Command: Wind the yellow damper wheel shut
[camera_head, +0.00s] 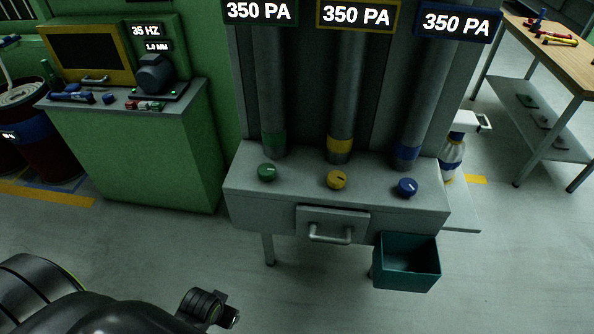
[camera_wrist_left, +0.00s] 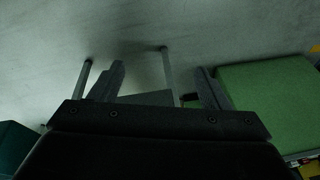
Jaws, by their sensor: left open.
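The yellow damper wheel (camera_head: 337,180) is a small round knob with a dark pointer mark, on top of the grey bench (camera_head: 290,197). It sits at the foot of the pipe with the yellow band, between a green wheel (camera_head: 267,172) and a blue wheel (camera_head: 407,187). The yellow-framed display (camera_head: 357,15) above reads 350 PA. My left gripper (camera_head: 232,312) is low at the bottom of the head view, in front of the bench and well apart from the wheel. In the left wrist view its fingers (camera_wrist_left: 160,85) are spread and empty. My right gripper is not in view.
A drawer with a handle (camera_head: 330,238) and a teal bin (camera_head: 408,262) are at the bench front. A green cabinet (camera_head: 150,150) with tools stands left, a wooden-topped table (camera_head: 555,45) far right. The floor before the bench is clear.

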